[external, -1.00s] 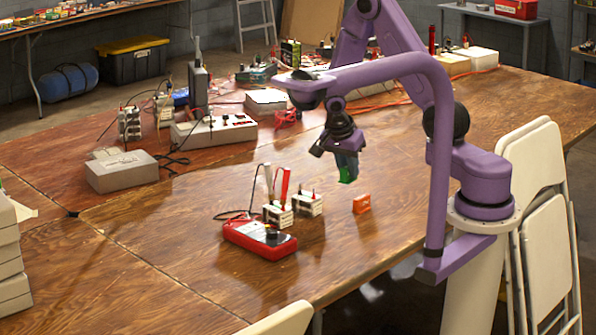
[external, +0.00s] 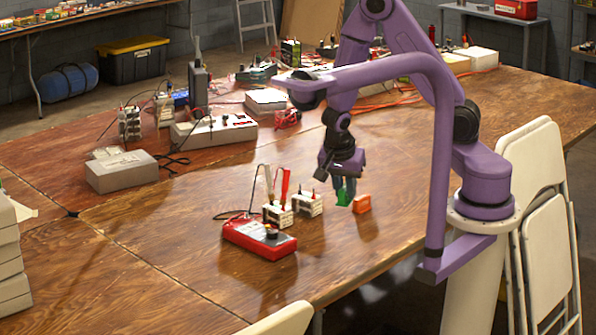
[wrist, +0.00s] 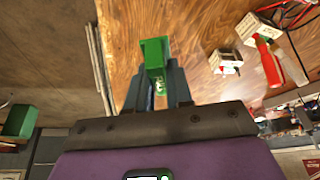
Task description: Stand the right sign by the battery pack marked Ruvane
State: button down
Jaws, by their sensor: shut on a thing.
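My gripper (external: 344,187) is shut on a green sign (external: 344,199), low over the table. I cannot tell whether the sign touches the wood. The wrist view shows the sign (wrist: 154,52) between my fingers (wrist: 152,88), with pale lettering too small to read. An orange sign (external: 362,204) stands just right of it. Two pale battery packs stand to its left: the nearer-to-it pack (external: 308,204) and a pack farther left (external: 278,214). Both packs (wrist: 225,62) (wrist: 258,28) show in the wrist view. No name on either pack is readable.
Grey boxes (external: 122,172) and cables occupy the table's far left. The wood in front of the signs is clear to the edge.

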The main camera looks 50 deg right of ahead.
jog(key=w+f, duration=0.3)
jog(key=w, duration=0.1)
jog(key=w+f, duration=0.3)
jog(key=w, duration=0.2)
jog(key=w+f, duration=0.3)
jog(key=w, duration=0.1)
jog(key=shift+w+d+f, duration=0.15)
jog(key=shift+d, duration=0.15)
jog(key=shift+w+f, duration=0.15)
jog(key=shift+f, duration=0.1)
jog(key=shift+w+f, duration=0.15)
jog(key=shift+f, duration=1.45)
jog(key=shift+f, duration=0.1)
jog(key=c, duration=1)
grip_release()
